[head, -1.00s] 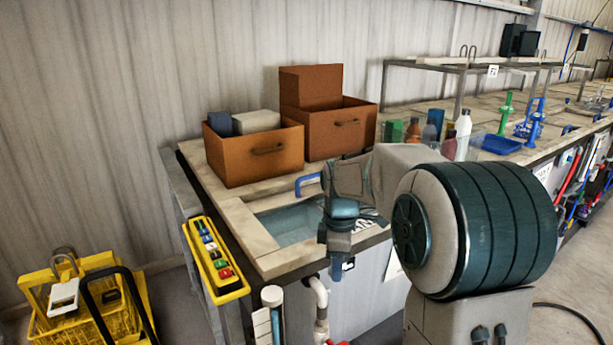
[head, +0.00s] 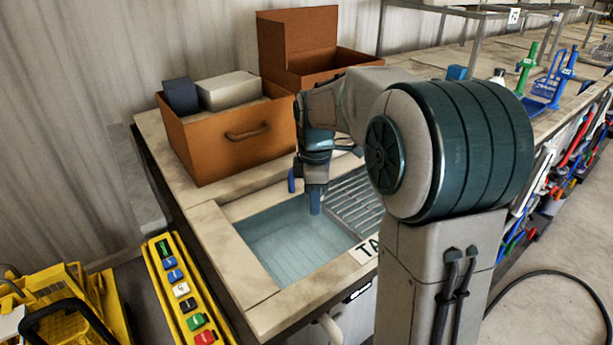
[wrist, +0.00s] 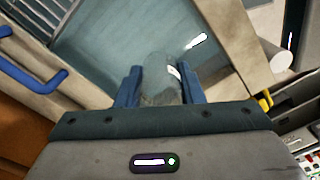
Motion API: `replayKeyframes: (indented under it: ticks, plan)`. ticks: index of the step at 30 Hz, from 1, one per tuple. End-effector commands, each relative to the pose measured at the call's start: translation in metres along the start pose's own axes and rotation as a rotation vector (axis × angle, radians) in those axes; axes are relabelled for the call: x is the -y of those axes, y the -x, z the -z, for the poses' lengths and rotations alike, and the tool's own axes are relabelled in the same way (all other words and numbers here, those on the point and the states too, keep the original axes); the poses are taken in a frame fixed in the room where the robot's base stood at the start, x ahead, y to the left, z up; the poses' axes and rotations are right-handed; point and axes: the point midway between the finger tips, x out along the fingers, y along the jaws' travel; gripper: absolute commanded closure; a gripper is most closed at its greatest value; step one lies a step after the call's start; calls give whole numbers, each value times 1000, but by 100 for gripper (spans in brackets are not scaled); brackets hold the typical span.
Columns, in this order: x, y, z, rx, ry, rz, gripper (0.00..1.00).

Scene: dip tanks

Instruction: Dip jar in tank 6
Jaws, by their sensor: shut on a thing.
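My gripper (head: 315,207) points down over the open basin of a sunken tank (head: 252,252) with pale blue liquid. In the wrist view, its two blue fingers are shut on a clear, glassy jar (wrist: 160,78). The jar is hard to make out in the head view, behind or between the fingers. I cannot tell whether the jar touches the liquid.
A blue handle (wrist: 32,76) is on the tank's rim. A slatted rack (head: 352,205) lies right of the liquid. Orange-brown boxes (head: 205,150) stand behind the tank. A yellow button panel (head: 185,290) is at the front left, near a yellow basket (head: 75,315).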

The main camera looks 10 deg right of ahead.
Motion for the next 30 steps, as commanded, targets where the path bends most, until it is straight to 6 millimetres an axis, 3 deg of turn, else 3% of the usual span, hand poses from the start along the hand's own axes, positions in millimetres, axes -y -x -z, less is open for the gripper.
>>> replayKeyframes:
  ticks: [8,30]
  plan:
    - [0,-6,1,0,1,0,88]
    - [0,-79,0,0,-1,0,88]
